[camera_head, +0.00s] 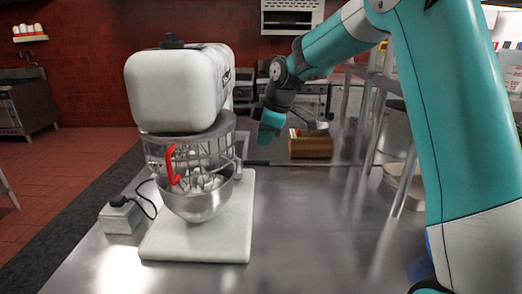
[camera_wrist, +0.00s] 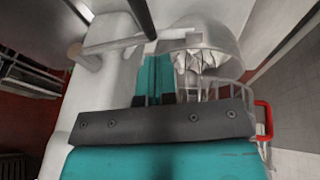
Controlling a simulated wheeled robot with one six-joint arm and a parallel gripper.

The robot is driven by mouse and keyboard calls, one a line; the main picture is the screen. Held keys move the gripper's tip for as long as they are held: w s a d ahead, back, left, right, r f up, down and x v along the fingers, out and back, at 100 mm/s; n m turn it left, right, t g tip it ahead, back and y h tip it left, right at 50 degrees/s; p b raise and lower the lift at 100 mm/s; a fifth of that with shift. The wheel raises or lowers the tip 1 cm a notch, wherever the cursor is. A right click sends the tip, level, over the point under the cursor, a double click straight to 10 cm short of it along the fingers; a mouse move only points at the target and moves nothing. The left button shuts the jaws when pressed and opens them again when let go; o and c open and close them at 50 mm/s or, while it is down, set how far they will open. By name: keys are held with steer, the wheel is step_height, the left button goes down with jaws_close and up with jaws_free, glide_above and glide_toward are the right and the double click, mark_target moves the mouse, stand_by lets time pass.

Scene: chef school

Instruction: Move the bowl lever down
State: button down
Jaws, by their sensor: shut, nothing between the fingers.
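The white stand mixer (camera_head: 180,88) stands on the metal table, with its steel bowl (camera_head: 196,205) under the wire guard. The guard has a red handle (camera_head: 171,165), which also shows at the right of the wrist view (camera_wrist: 264,118). A pale bar that looks like the bowl lever (camera_wrist: 120,41) runs from the mixer's column towards the bowl in the wrist view. In the head view my gripper (camera_head: 268,131) hangs right of the mixer. In the wrist view its teal fingers (camera_wrist: 154,66) are together and empty, their tips close to the bar; I cannot tell whether they touch.
A small grey box (camera_head: 120,217) with a black cable sits left of the mixer base. The tabletop (camera_head: 310,225) right of the mixer is clear.

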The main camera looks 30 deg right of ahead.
mark_target(258, 162)
steer(key=w+f, duration=0.1)
steer(key=f, duration=0.1)
steer(key=f+p, duration=0.1)
steer(key=f, duration=0.1)
steer(key=w+f+p, duration=0.1)
steer(key=f, duration=0.1)
steer(key=shift+w+d+f, duration=0.15)
steer(key=shift+w+d, duration=0.1)
steer(key=shift+w, duration=0.1)
step_height(258, 162, down, 8)
steer(key=t+h+b, duration=0.1)
steer(key=t+b, duration=0.2)
steer(key=b, duration=1.1)
steer(key=shift+w+d+n+t+h, duration=0.25)
steer(key=shift+w+n+t+h, duration=0.15)
